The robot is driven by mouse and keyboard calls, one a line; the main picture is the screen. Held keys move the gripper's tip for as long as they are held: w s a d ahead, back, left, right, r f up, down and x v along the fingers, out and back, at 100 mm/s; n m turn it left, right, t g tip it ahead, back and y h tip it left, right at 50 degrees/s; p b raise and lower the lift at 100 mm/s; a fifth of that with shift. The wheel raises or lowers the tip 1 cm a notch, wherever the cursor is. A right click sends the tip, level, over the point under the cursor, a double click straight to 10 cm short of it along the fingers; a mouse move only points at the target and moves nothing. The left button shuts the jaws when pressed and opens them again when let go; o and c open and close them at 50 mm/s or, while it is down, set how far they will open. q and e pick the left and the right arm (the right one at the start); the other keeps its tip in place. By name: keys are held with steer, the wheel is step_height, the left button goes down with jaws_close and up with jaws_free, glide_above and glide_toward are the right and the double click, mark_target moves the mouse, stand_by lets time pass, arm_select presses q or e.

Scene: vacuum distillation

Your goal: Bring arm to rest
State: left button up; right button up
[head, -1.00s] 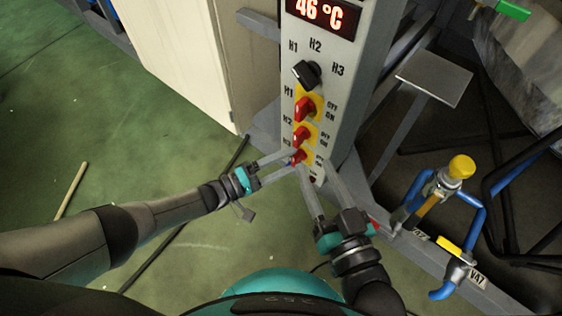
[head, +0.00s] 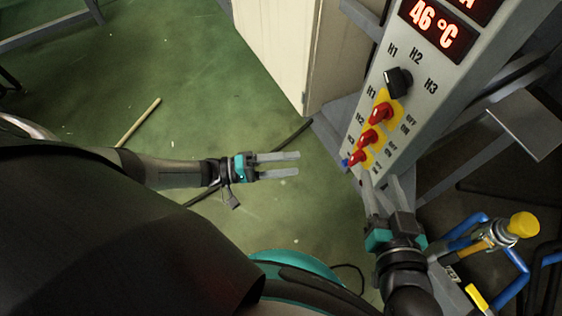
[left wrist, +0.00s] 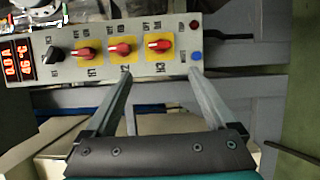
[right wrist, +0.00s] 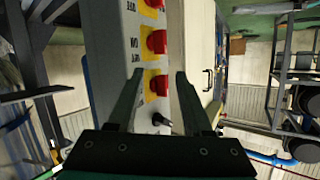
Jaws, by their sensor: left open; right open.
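My left gripper (head: 298,163) is open and empty, over the green floor to the left of the control panel (head: 428,92) in the head view. In the left wrist view the fingers of my left gripper (left wrist: 158,78) stand apart below the panel (left wrist: 110,68), with clear space between them. My right gripper (head: 383,180) is open, with its fingertips close to the panel's lower end.
A black selector knob (head: 398,82) sits above the red switches, under a 46 °C display (head: 438,30). A cream cabinet (head: 275,45) stands behind. Blue pipes (head: 510,262) with a yellow-capped valve (head: 523,224) are at lower right. Open green floor lies at left.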

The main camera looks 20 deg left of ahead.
arm_select(q)
steer(key=shift+v, duration=0.75)
